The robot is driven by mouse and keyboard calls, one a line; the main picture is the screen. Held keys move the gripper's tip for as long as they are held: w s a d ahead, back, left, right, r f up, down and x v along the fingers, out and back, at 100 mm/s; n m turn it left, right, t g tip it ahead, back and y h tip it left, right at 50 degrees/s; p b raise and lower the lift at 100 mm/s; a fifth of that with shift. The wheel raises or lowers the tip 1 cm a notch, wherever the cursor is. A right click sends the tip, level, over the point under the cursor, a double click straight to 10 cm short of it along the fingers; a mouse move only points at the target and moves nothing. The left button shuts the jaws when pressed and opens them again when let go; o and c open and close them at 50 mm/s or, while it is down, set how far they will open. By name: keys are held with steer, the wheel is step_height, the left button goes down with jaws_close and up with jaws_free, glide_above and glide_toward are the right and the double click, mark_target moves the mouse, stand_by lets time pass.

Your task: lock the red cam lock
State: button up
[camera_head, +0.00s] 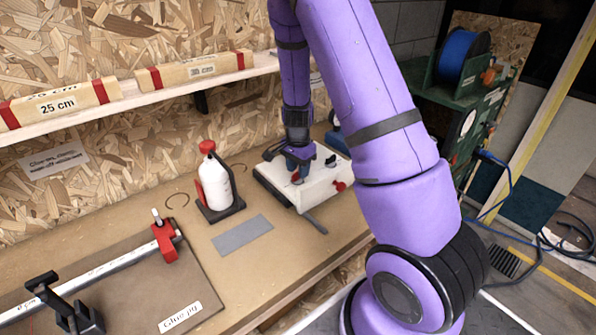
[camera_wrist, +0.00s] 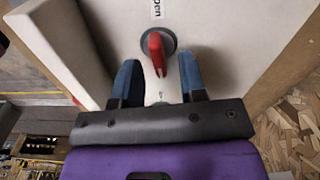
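The red cam lock (camera_wrist: 156,48) is a lever on a round grey base, set in a pale panel. In the wrist view its tip points down toward my gripper, just left of centre between the blue fingers. My gripper (camera_wrist: 160,62) is open, with one finger on each side of the lever's lower end and a gap on both sides. A label reading "pen", partly cut off, sits beyond the base. In the head view my gripper (camera_head: 298,168) is over the white box (camera_head: 322,190) and hides most of the lever.
A red knob (camera_head: 340,185) sticks out of the box's side. A white bottle with a red cap (camera_head: 214,187) stands in a dark holder left of the box. A grey plate (camera_head: 243,235) lies in front. A clamp with red jaw (camera_head: 165,242) is at left. A shelf (camera_head: 150,95) runs behind.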

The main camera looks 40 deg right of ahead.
step_height(320, 180, up, 10)
steer(key=shift+f, duration=0.15)
stand_by(0.5)
step_height(320, 180, up, 16)
steer(key=n+t+y, duration=0.1)
steer(key=n+t, duration=0.1)
steer(key=n, duration=0.5)
glide_above(297, 173)
steer(key=s+a, duration=0.8)
steer(key=s, duration=0.1)
steer(key=s+a+r+n+t, duration=0.1)
steer(key=s+r+n, duration=0.1)
steer(key=s, duration=0.3)
steer(key=s+a+r+n+t, duration=0.1)
steer(key=s+a+r+n, duration=0.1)
steer(key=s, duration=0.4)
steer(key=s+a+r+n+t+h, duration=0.1)
steer(key=s+a+r+n, duration=0.1)
steer(key=s+r+n, duration=0.2)
steer(key=shift+s+n, duration=0.4)
steer(key=shift+s, duration=0.8)
steer(key=shift+r, duration=0.1)
